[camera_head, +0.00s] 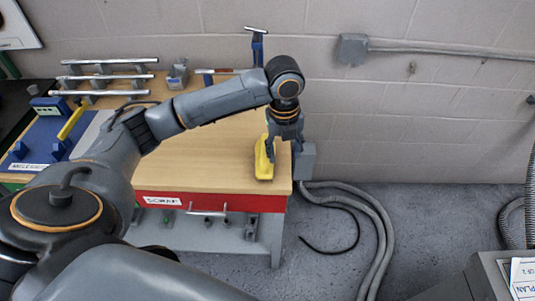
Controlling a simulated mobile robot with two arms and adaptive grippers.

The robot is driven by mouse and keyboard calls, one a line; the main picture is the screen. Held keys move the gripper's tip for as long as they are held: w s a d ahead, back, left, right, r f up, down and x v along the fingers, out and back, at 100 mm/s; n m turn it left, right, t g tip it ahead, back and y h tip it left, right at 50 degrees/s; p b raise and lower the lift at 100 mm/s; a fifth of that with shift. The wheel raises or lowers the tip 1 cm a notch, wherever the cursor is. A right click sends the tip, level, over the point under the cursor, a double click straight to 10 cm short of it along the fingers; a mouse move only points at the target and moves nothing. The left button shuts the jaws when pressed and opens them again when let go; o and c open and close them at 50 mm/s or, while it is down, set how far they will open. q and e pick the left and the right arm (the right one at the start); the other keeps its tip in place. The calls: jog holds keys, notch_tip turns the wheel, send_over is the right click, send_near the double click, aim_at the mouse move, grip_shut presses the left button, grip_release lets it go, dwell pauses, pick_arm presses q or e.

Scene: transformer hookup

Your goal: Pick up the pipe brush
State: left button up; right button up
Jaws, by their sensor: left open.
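My left arm reaches from the left across the wooden workbench. My left gripper (284,138) points down over the bench's right end and is open. A yellow object (263,160) stands on the bench top just left of the fingers, partly hidden behind them. It may be the pipe brush, but its shape is too small to tell for sure. I cannot tell whether the fingers touch it. My right gripper is not in view.
The wooden workbench (200,170) has a red front edge with a label. Metal bars on a rack (108,78), a vise-like block (178,74) and a hammer-like tool (256,45) stand at the back. Grey hoses (380,235) lie on the floor at right. The bench's middle is clear.

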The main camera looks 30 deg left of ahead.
aim_at(264, 145)
pick_arm(q)
jog(key=w+a+r+m, duration=0.2)
jog(key=a+r+m, duration=0.1)
jog(key=a+r, duration=0.5)
jog(key=shift+g, duration=0.4)
jog(key=f, duration=0.4)
jog(key=f+p, duration=0.1)
jog(key=f, duration=0.3)
jog(key=shift+w+d+f, duration=0.1)
jog(key=shift+d+f, duration=0.05)
jog(key=shift+d, duration=0.05)
jog(key=shift+f+p, duration=0.35)
jog(key=shift+f, duration=0.2)
notch_tip(264, 145, down, 4)
jog(key=shift+w+f+p, duration=0.15)
jog(key=shift+f+p, duration=0.05)
jog(key=shift+p, duration=0.35)
jog(key=shift+c, duration=0.2)
grip_shut()
